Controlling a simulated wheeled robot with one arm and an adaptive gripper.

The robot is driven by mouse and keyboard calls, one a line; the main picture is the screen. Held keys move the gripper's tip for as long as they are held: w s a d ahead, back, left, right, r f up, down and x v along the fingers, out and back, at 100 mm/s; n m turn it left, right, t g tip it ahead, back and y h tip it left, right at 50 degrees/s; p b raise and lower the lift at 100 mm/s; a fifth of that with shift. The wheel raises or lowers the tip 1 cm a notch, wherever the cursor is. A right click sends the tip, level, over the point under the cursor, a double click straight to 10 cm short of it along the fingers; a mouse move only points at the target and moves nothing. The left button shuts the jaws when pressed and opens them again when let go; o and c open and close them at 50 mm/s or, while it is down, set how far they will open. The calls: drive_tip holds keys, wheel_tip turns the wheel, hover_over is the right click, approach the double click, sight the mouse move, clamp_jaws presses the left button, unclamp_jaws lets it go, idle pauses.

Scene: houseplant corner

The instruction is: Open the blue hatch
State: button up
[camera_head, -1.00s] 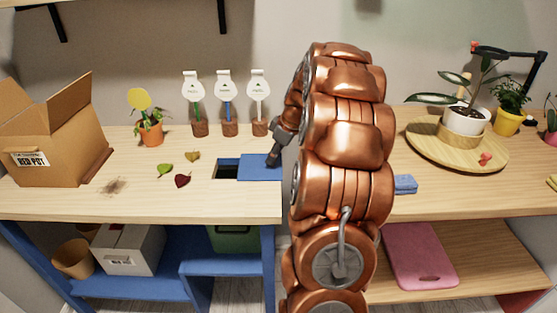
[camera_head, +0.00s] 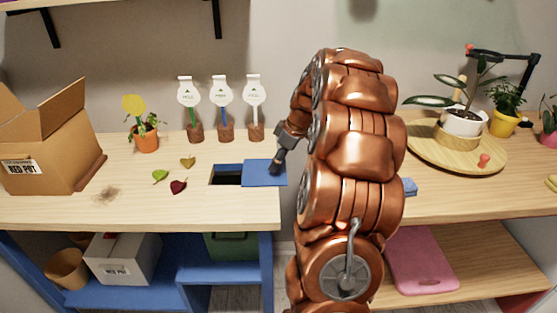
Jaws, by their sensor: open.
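The blue hatch (camera_head: 260,174) is a flat blue panel lying on the left worktop near its right edge. To its left a dark rectangular opening (camera_head: 227,175) with blue inner walls shows, so the hatch is slid partly aside to the right. My gripper (camera_head: 275,168) is at the right part of the hatch, pointing down, close to or touching its surface. Its fingertips are small in the view, and part of the hatch's right end is hidden behind them.
Three leaves (camera_head: 178,187) and a dirt patch (camera_head: 106,193) lie left of the opening. An open cardboard box (camera_head: 45,140) stands at far left. Three label stakes (camera_head: 222,92) stand behind. A gap separates the two worktops. A green bin (camera_head: 230,246) sits below the opening.

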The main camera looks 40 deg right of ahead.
drive_tip(key=v, duration=1.2)
drive_tip(key=shift+w+a, duration=0.1)
idle(0.4)
drive_tip(key=s+a+f+m+g, duration=0.1)
drive_tip(key=s+a+f+g, duration=0.15)
drive_tip(key=a, duration=1.05)
drive_tip(key=s+a+f+m+g, duration=0.1)
drive_tip(key=s+a+f, duration=0.15)
drive_tip(key=a, duration=0.95)
drive_tip(key=s+a+f+m+g+h, duration=0.1)
drive_tip(key=s+a+f, duration=0.2)
drive_tip(key=s, duration=0.4)
drive_tip(key=s+a+f+m+g, duration=0.15)
drive_tip(key=s+a, duration=0.25)
drive_tip(key=s, duration=0.4)
drive_tip(key=s+a+f+m+g+h, duration=0.1)
drive_tip(key=s+a+f, duration=0.2)
drive_tip(key=s, duration=0.4)
wheel_tip(320, 180, up, 18)
drive_tip(key=t+p, duration=0.1)
drive_tip(key=p, duration=1.6)
drive_tip(key=shift+w, duration=0.5)
drive_tip(key=shift+a+f, duration=0.1)
